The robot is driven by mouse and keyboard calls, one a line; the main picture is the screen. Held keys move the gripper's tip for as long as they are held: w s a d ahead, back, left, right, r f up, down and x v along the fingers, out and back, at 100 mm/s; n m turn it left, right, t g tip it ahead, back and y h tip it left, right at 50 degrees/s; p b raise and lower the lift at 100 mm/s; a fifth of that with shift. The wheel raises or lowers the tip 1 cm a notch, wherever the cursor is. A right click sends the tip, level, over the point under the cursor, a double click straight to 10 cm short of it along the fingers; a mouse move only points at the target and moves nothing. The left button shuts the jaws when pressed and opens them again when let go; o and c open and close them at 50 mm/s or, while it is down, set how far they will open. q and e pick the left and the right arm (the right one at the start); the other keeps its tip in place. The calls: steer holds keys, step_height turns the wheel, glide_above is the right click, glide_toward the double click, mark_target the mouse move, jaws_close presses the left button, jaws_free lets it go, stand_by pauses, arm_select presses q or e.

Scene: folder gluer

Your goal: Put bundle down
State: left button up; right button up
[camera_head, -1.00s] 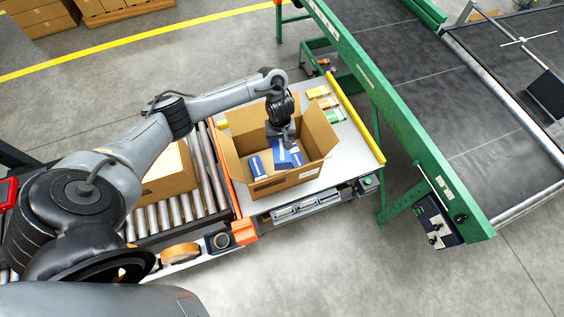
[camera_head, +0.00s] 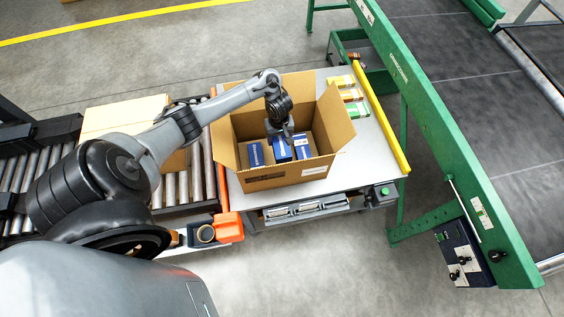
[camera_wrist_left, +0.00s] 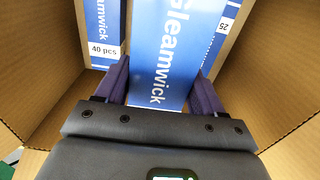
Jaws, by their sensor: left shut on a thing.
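The blue-and-white bundle, marked "Gleamwick" (camera_wrist_left: 165,60), is between the two fingers of my left gripper (camera_wrist_left: 163,88), which is shut on it. In the head view this held bundle (camera_head: 282,149) is inside the open cardboard box (camera_head: 275,179), with my left gripper (camera_head: 280,134) above it. A blue bundle (camera_head: 255,154) stands to its left in the box and another (camera_head: 302,147) to its right. In the left wrist view the left neighbour (camera_wrist_left: 95,35) reads "40 pcs". The bottom of the held bundle is hidden. My right gripper is not in view.
The box stands on a light table (camera_head: 345,165) with its flaps open. Yellow, orange and green packs (camera_head: 351,95) lie at the table's right. A yellow rail (camera_head: 380,115) edges the table, beside a green conveyor frame (camera_head: 440,140). A roller conveyor (camera_head: 177,190) holds another carton.

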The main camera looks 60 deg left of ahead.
mark_target(280, 142)
arm_select(q)
step_height(280, 142, down, 3)
steer(key=shift+b, duration=0.9)
step_height(280, 142, down, 5)
steer(key=b, duration=0.2)
steer(key=shift+f+b, duration=0.1)
steer(key=shift+b, duration=0.3)
step_height(280, 142, down, 4)
steer(key=shift+f+b, duration=0.25)
steer(key=shift+b, duration=1)
steer(key=shift+w, duration=0.1)
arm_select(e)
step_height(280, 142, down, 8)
arm_select(q)
steer(key=o, duration=1.3)
steer(key=shift+f, duration=0.1)
step_height(280, 142, up, 12)
steer(key=p, duration=0.7)
steer(key=shift+r, duration=0.2)
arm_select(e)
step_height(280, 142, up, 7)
